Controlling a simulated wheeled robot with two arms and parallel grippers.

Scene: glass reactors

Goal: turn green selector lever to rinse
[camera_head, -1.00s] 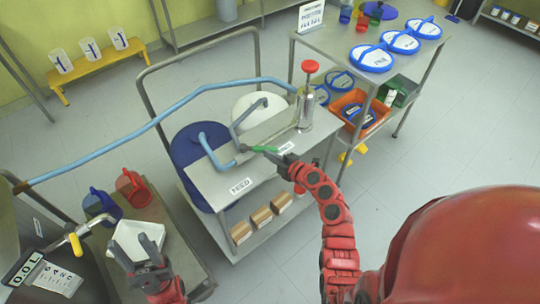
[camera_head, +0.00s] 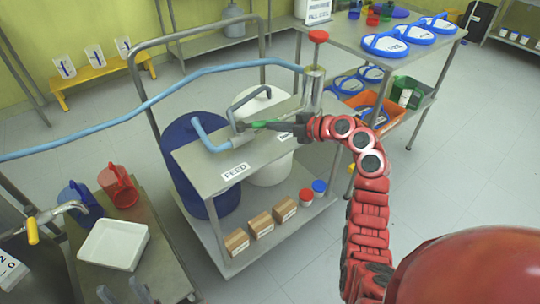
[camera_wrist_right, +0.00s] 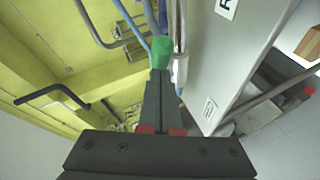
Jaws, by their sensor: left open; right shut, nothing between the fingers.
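The green selector lever (camera_head: 262,124) sits at the pipe junction on top of the trolley and points right. It also shows in the right wrist view (camera_wrist_right: 162,48). My right gripper (camera_head: 283,126) is shut and empty, with its fingertips at the lever's free end. The wrist view shows the fingertips (camera_wrist_right: 160,76) right against or just short of the lever; I cannot tell if they touch. A FEED label (camera_head: 236,172) lies at the trolley's front edge. A second label (camera_head: 285,134) is partly hidden by my right gripper and unreadable. My left gripper (camera_head: 125,292) is open at the bottom edge, partly cut off.
A metal cylinder with a red knob (camera_head: 318,37) stands behind my right gripper. Blue pipes (camera_head: 160,97) cross the trolley. A blue drum (camera_head: 190,150) and a white drum (camera_head: 270,172) stand below. A white tray (camera_head: 112,244) lies at left. Floor at right is clear.

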